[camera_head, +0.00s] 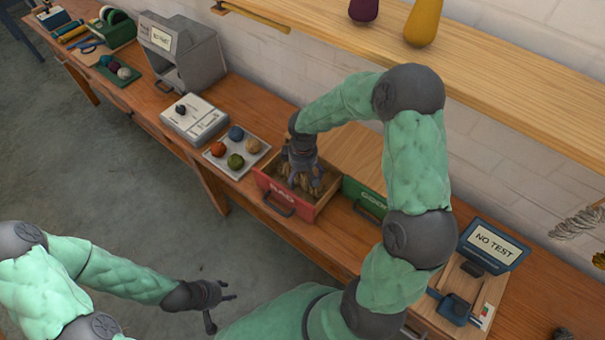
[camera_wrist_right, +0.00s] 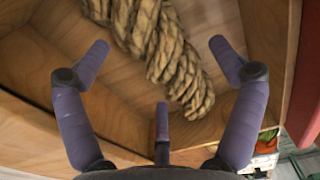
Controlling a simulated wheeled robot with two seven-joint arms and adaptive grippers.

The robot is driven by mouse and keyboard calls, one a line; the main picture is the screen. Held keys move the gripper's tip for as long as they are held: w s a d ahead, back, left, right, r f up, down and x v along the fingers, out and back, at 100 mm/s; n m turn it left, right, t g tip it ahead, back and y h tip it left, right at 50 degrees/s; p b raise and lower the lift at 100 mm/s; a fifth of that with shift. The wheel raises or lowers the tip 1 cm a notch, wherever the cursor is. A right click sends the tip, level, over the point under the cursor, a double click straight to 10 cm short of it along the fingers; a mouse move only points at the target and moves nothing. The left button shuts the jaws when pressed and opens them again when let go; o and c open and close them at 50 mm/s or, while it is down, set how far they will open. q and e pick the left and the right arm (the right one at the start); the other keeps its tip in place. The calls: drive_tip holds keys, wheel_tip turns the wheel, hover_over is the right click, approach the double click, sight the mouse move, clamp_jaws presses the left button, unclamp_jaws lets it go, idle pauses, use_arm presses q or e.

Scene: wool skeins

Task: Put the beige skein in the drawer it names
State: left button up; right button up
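A beige twisted skein (camera_head: 316,187) lies inside the open red-fronted drawer (camera_head: 282,200), whose white label is too small to read surely. In the right wrist view the skein (camera_wrist_right: 165,50) rests against the drawer's bare wood. My right gripper (camera_head: 303,165) reaches down into this drawer over the skein. Its fingers (camera_wrist_right: 160,70) are spread apart, with the skein between and beyond them, not clamped. A green-fronted drawer (camera_head: 365,199), labelled what looks like GOOD, is beside the red one. My left gripper (camera_head: 215,299) is open and empty, away from the bench.
A tester with a NO TEST screen (camera_head: 491,244) stands at the right; a grey hooded box (camera_head: 182,55) at the left also has a sign. A scale (camera_head: 194,118) and a tray of coloured balls (camera_head: 237,171) sit left of the drawers. Other skeins (camera_head: 580,222) hang at the right edge.

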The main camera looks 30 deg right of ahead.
sight(303, 174)
drive_tip(key=shift+r, duration=0.1)
wheel_tip(303, 174, up, 12)
drive_tip(key=p, duration=0.3)
idle(0.4)
idle(0.5)
